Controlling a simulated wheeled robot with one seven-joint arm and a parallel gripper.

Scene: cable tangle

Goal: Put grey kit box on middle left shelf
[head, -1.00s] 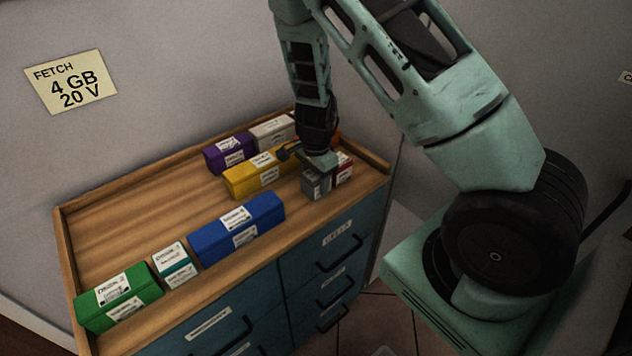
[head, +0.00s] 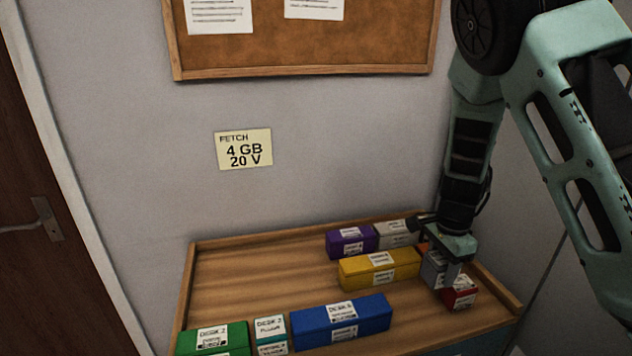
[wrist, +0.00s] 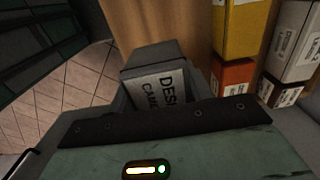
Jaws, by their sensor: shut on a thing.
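The grey kit box (head: 433,268) is a small dark grey box with a white label. It is in the jaws of my gripper (head: 450,252) over the right end of the wooden cabinet top (head: 245,285), beside a red box (head: 460,292). It appears raised a little above the top. In the wrist view the grey box (wrist: 147,57) shows its label, partly hidden by my gripper (wrist: 165,110). No left shelf is seen in these views.
Yellow (head: 375,270), purple (head: 352,242) and light grey (head: 396,234) boxes stand behind and left. Blue (head: 342,320), white-teal (head: 270,335) and green (head: 213,340) boxes line the front. A raised wooden rim (head: 497,290) bounds the right end. A door (head: 45,220) is far left.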

